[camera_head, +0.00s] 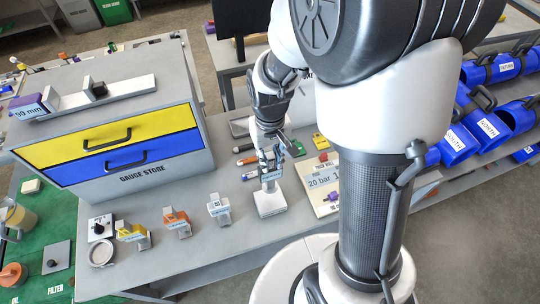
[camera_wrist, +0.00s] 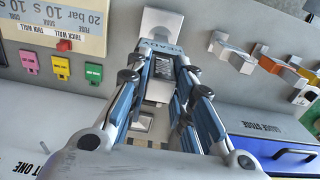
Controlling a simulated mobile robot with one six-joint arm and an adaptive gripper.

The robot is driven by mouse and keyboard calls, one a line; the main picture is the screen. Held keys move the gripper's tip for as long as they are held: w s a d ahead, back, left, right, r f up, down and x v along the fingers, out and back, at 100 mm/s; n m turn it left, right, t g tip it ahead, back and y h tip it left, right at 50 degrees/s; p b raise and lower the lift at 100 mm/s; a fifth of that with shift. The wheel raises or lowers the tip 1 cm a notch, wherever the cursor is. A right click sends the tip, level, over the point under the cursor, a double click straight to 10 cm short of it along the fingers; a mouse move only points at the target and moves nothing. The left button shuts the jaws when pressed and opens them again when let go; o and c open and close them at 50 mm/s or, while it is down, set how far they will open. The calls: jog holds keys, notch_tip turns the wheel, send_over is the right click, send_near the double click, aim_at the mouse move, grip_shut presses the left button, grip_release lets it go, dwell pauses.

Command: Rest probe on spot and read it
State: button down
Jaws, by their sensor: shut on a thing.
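My gripper (camera_head: 268,158) reaches down to the bench in the middle of the head view. Its fingers are closed around a small pale device with a label, which I take to be the probe (camera_wrist: 162,50). The label appears to read "READY" in the wrist view. In the head view the probe (camera_head: 270,176) stands upright over a white block (camera_head: 270,204), which also shows in the wrist view (camera_wrist: 162,22). I cannot tell whether the probe touches the block or is part of it. The fingers hide the probe's sides. No reading is legible.
White (camera_head: 219,209), orange (camera_head: 177,222) and yellow (camera_head: 133,235) clamp-like pieces stand left of the gripper. A "20 bar" board (camera_head: 324,184) lies close on the right. The gauge store cabinet (camera_head: 130,165) stands behind left. Blue pipes (camera_head: 482,125) lie at far right. Bench front is clear.

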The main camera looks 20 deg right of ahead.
aim_at(270, 176)
jog(key=shift+f+b, duration=3.15)
jog(key=shift+f, duration=1)
jog(key=shift+f+b, duration=0.5)
jog(key=shift+f, duration=0.1)
jog(key=shift+s+f, duration=0.15)
jog(key=c, duration=1.6)
grip_release()
jog(key=shift+o, duration=1.4)
